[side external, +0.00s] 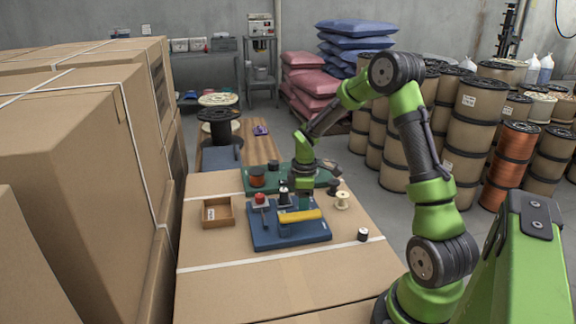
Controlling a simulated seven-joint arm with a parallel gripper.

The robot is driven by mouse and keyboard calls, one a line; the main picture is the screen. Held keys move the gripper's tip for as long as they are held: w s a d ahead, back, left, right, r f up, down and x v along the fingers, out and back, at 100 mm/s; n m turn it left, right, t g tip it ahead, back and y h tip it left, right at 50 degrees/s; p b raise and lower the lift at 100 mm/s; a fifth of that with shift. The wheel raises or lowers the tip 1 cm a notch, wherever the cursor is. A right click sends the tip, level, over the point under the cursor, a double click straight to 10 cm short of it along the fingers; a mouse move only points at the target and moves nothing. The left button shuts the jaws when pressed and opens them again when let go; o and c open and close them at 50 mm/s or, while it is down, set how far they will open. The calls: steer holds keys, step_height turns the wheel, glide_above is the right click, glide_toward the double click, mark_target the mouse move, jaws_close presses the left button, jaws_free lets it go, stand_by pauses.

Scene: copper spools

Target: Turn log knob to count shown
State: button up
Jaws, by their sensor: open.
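A blue board (264,237) lies on the cardboard-covered work surface. On it stand a small red-topped part (260,198), a dark part with a pale front (284,195) and a yellow bar (300,216). Which of these is the log knob I cannot tell, and no count can be read. My gripper (305,204) points down over the back right of the board, behind the yellow bar. It is open. The fingertips are small and partly hidden, so contact with any part cannot be made out.
A green mat (247,188) with a copper spool (257,176) lies behind the board. A cream spool (342,200) and a small dark-and-white spool (363,235) stand at right. An open brown tray (218,213) sits at left, near tall cardboard boxes (75,150). The front surface is clear.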

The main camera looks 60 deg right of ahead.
steer(key=shift+c, duration=0.5)
jaws_close()
steer(key=shift+m, duration=0.3)
steer(key=m, duration=1.3)
steer(key=shift+m, duration=2.1)
